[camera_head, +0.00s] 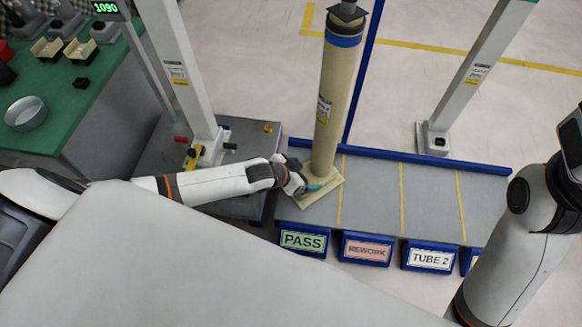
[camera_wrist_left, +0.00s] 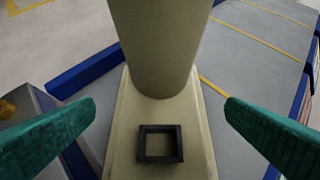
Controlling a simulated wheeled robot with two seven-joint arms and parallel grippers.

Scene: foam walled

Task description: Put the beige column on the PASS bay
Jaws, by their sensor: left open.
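The beige column (camera_head: 335,95) stands upright on its square base plate, with a blue band and dark cap near the top. Its base (camera_head: 322,198) rests in the PASS bay (camera_head: 288,212), the leftmost bay of the grey platform, behind the green PASS sign (camera_head: 303,241). My left gripper (camera_head: 312,187) is low at the column's foot. In the left wrist view the column (camera_wrist_left: 160,45) rises between two teal fingers (camera_wrist_left: 158,125), which are open and apart from it. A black square frame (camera_wrist_left: 160,144) sits on the base plate. My right gripper is not visible.
Further bays carry REWORK (camera_head: 366,249) and TUBE 2 (camera_head: 432,258) signs. A blue rail (camera_head: 420,157) edges the platform's back. Grey-white posts (camera_head: 180,70) stand left and right (camera_head: 470,80). A green bench (camera_head: 60,90) with a metal dish is at left.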

